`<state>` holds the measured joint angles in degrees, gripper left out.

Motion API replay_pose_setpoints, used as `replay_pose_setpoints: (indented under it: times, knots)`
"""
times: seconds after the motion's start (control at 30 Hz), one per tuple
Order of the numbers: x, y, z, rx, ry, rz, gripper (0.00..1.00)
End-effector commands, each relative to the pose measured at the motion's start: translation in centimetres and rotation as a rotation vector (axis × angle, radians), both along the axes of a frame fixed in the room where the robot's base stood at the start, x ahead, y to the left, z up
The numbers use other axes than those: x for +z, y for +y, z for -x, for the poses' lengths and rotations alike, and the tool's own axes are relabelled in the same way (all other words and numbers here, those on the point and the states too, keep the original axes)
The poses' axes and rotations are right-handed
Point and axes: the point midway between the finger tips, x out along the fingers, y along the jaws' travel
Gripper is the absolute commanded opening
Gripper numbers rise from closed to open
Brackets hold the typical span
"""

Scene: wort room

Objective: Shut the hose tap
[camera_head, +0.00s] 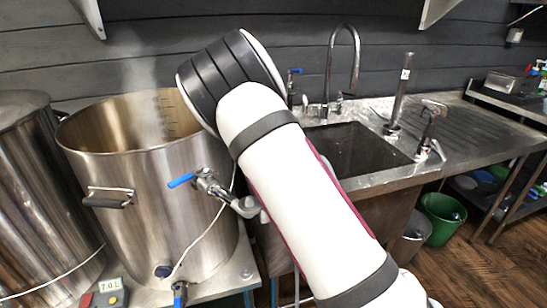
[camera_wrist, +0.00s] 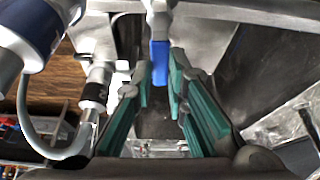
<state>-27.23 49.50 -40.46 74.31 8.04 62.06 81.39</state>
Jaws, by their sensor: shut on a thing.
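A tap with a blue lever (camera_head: 295,72) stands upright at the back left of the sink, just right of my arm in the head view. In the wrist view a blue lever (camera_wrist: 159,62) hangs below a grey metal tap body (camera_wrist: 159,22). My gripper (camera_wrist: 160,76) has its teal fingers on either side of this lever and is shut on it. In the head view my gripper is hidden behind my arm. The hose and the lower part of the tap are hidden there too.
A large steel pot (camera_head: 150,165) with a blue-handled valve (camera_head: 195,181) stands left of my arm. The sink (camera_head: 372,182) has a tall curved faucet (camera_head: 355,50). A green bucket (camera_head: 443,217) is below the counter. The wooden floor (camera_head: 490,270) at right is clear.

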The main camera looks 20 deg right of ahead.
Motion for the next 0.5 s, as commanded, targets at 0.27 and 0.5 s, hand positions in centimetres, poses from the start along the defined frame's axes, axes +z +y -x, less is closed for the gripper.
replay_pose_setpoints:
  times: [0.27,0.5]
  knots:
    - [-0.1,0.04,0.37,-0.072,0.003,-0.002,0.0]
    - [-0.1,0.06,0.45,-0.084,0.003,-0.002,0.0]
